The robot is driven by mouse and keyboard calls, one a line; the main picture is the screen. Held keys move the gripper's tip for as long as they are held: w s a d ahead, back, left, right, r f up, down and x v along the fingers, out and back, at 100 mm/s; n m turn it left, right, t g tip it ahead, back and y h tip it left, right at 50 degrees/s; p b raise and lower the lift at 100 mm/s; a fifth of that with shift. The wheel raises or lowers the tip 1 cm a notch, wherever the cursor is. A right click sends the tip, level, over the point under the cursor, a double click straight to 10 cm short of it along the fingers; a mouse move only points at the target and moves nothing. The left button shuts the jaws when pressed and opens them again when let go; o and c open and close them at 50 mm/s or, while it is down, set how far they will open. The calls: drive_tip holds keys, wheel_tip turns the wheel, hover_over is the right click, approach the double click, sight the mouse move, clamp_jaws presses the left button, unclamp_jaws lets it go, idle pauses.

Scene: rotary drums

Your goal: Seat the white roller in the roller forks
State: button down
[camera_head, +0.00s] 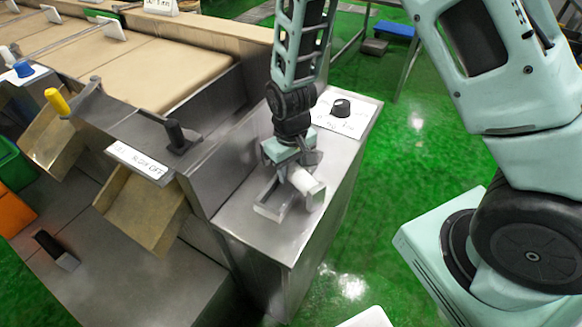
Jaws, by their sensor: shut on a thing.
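My gripper (298,172) points down over the steel cabinet top and is shut on the white roller (301,180). The roller is partly hidden by the fingers and lies slanted in the picture. A grey metal bracket, which looks like the roller forks (270,211), stands on the cabinet top just below and left of the roller. The roller's lower right end is close to a grey upright piece (316,196). I cannot tell whether the roller touches the forks or sits in them.
The steel cabinet top (258,232) has bare room in front. A black knob on a labelled white plate (345,112) stands behind my gripper. A steel housing with a black lever (177,138) and tan chutes (140,210) is at left. Green floor lies right.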

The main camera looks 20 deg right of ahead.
drive_tip(key=shift+f, duration=0.15)
drive_tip(key=c, duration=1.3)
unclamp_jaws()
drive_tip(key=shift+o, duration=0.2)
wheel_tip(320, 180, up, 12)
drive_tip(key=shift+f+b, duration=0.1)
drive_tip(key=shift+b, duration=0.45)
drive_tip(key=s+a+r+n, duration=0.2)
drive_tip(key=s+a+r, duration=0.1)
drive_tip(key=s, duration=0.7)
drive_tip(key=s+a+r+n, duration=0.3)
drive_tip(key=s+r, duration=0.1)
drive_tip(key=s, duration=0.6)
drive_tip(key=shift+a+r+y, duration=0.15)
drive_tip(key=shift+r+y, duration=0.15)
